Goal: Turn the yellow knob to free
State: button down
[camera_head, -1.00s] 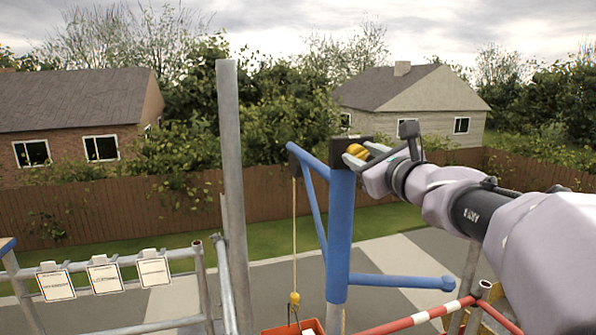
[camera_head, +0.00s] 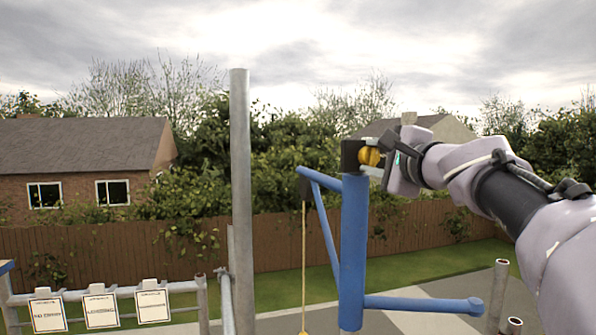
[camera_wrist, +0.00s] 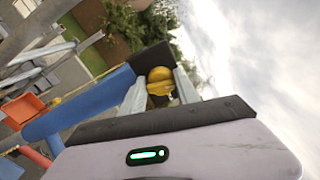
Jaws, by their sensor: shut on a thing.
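The yellow knob (camera_head: 370,156) sits on the right side of a dark block (camera_head: 352,153) at the top of the blue post (camera_head: 353,250). It also shows in the wrist view (camera_wrist: 160,82), between the two fingers. My gripper (camera_head: 372,160) reaches in from the right and is shut on the knob. In the wrist view my gripper (camera_wrist: 160,88) has a finger on each side of the knob. Part of the knob is hidden by the fingers, and I see no marking that tells its setting.
A blue arm (camera_head: 318,179) reaches left from the post, with a yellow rope (camera_head: 304,260) hanging from its end. A grey scaffold pole (camera_head: 240,200) stands to the left. Signs (camera_head: 101,310) hang on a rail at lower left. A lower blue tube (camera_head: 425,305) juts right.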

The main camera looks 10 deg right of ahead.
jog(key=shift+n+b, duration=0.95)
jog(key=shift+n, duration=0.35)
jog(key=shift+r, duration=0.1)
jog(key=c, duration=1.3)
grip_release()
jog(key=o, duration=0.4)
jog(key=shift+w, duration=0.15)
jog(key=shift+f, duration=0.2)
